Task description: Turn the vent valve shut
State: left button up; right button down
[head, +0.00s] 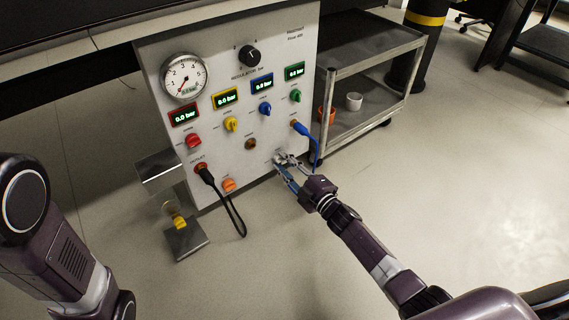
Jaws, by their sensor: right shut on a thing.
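A white control panel (218,143) stands in the middle of the head view. My right gripper (284,163) reaches its lower right part, with its fingers shut on a small pale metal valve (279,155). The fingers hide most of this valve, so its turn angle cannot be told. It appears to be the vent valve, but its label is too small to read. My left arm shows at the left edge; its gripper is out of view.
A blue plug and cable (308,133) hang just above and right of the right gripper. A black cable (228,203) loops at the panel's lower left, near a small metal stand (185,240). Coloured knobs, displays and a gauge (184,77) sit higher. A grey cart (375,50) stands right.

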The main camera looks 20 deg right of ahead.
jog(key=c, duration=1.6)
grip_release()
jog(key=v, duration=1.2)
